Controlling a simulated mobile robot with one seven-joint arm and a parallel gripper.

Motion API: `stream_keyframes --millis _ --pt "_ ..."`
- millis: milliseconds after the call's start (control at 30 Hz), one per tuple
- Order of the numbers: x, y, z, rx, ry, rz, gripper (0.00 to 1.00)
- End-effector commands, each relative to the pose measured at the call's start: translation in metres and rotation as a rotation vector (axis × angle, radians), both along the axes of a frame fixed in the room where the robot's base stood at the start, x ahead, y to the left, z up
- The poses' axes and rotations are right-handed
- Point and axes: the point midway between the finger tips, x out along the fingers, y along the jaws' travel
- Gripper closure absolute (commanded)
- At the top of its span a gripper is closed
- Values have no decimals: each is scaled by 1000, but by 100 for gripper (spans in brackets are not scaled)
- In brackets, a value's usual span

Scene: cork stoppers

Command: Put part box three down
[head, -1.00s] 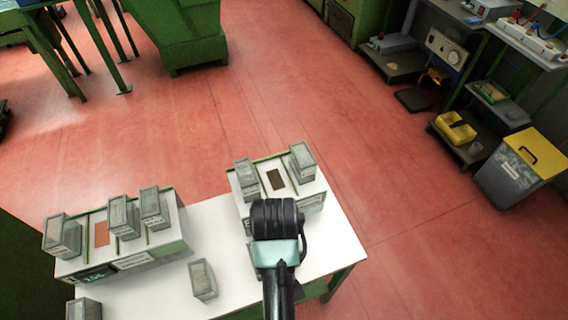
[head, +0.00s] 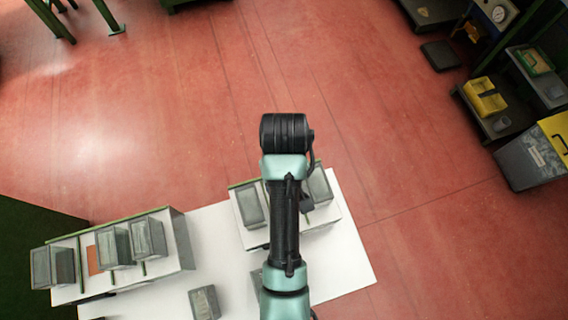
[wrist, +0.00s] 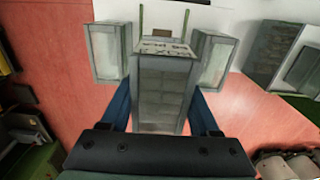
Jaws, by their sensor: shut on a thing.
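My gripper (wrist: 160,105) has its two blue fingers on either side of a grey, translucent part box (wrist: 161,92) in the wrist view and is shut on it. The held box sits between two similar boxes, one at its left (wrist: 107,50) and one at its right (wrist: 212,60). I cannot tell whether its base touches the rack below. In the head view my arm reaches over the right rack (head: 250,238) and hides its middle; the gripper and held box are hidden there. Boxes stand on that rack at the left (head: 252,205) and right (head: 318,188) of my arm.
A left rack (head: 180,250) holds several grey boxes, with a bare brown patch (head: 95,260) between two. A loose box (head: 204,302) stands on the white table (head: 345,270). Red floor (head: 400,180) is clear beyond; shelves and a yellow-lidded bin (head: 535,155) stand at the right.

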Motion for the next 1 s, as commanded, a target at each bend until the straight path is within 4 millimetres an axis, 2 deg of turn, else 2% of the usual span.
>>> stream_keyframes --millis 200,433,600,733,1000 --pt "-2 0 -38 0 7 0 98" --pt "-2 0 -61 -1 6 0 98" --pt "-2 0 -85 0 6 -1 98" --pt "-1 0 -95 -1 2 -1 98" --pt "-1 0 -96 0 1 0 98"
